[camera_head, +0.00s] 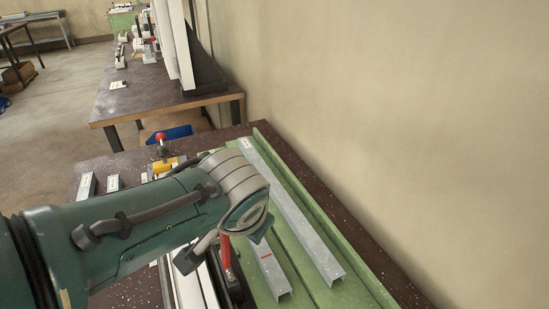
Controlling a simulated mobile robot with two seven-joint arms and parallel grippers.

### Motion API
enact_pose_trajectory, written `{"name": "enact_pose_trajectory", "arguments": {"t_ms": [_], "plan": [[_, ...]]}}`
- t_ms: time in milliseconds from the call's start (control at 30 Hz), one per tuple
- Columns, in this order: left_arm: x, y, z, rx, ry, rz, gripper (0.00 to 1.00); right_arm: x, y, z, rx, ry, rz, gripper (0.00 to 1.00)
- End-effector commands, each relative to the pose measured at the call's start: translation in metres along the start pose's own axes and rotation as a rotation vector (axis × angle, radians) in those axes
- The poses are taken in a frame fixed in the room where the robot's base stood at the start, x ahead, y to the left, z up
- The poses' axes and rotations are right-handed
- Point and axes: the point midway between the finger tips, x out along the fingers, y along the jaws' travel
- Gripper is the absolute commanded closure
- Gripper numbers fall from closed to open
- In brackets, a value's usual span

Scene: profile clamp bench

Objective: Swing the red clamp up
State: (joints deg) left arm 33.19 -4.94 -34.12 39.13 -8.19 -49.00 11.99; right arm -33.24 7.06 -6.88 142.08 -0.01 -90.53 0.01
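The red clamp (226,256) shows as a narrow red upright piece just below the wrist of my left arm, at the lower middle of the head view. Its lower end meets a dark base (232,288). Its upper part is hidden behind the wrist. My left arm comes in from the left and ends over the clamp. The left fingers are mostly hidden by the wrist, so I cannot tell whether they touch the clamp or how far they are open. My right gripper is not in view.
A long grey metal profile (295,215) lies on the green bed (345,268). A shorter profile with a red mark (269,268) lies beside it. A red-topped knob (161,137) stands near a yellow block (164,165) beyond my arm. The wall (400,110) bounds the bench on the right.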

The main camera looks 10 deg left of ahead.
Motion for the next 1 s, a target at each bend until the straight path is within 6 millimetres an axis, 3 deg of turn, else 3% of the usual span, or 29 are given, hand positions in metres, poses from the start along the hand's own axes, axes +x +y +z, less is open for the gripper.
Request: {"name": "enact_pose_trajectory", "arguments": {"t_ms": [33, 367, 400, 600, 867, 1000], "plan": [[0.003, 0.001, 0.008, -0.003, -0.019, 0.001, 1.00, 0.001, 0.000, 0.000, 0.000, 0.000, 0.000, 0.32], [0.003, 0.001, 0.009, -0.003, -0.019, 0.001, 1.00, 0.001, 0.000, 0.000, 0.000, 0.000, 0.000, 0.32], [0.003, 0.001, 0.008, -0.003, -0.019, 0.001, 0.59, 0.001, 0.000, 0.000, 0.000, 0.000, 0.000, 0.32], [0.002, 0.000, 0.005, -0.002, -0.012, 0.000, 0.36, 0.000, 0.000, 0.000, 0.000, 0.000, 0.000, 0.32], [0.001, 0.000, 0.005, -0.002, -0.012, 0.001, 0.35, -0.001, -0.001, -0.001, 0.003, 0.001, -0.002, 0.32], [-0.009, 0.000, 0.002, -0.001, -0.011, 0.001, 0.35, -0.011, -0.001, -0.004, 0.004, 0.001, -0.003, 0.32]]}}
